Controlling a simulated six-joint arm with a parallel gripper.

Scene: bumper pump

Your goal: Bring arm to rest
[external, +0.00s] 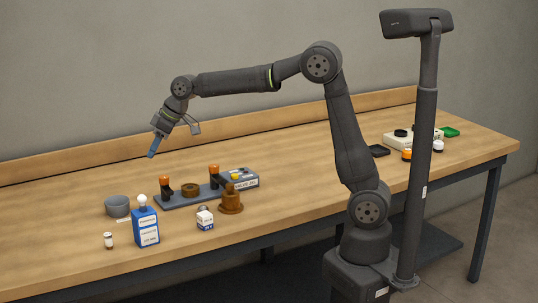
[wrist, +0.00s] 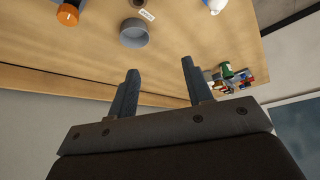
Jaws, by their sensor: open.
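My gripper (external: 153,148) is raised above the left part of the wooden bench, tilted down and left, with nothing under its tips at close range. In the wrist view its two dark fingers (wrist: 157,78) stand apart with nothing between them. My arm reaches out to the left from its base, elbow high.
Air around my gripper is clear.

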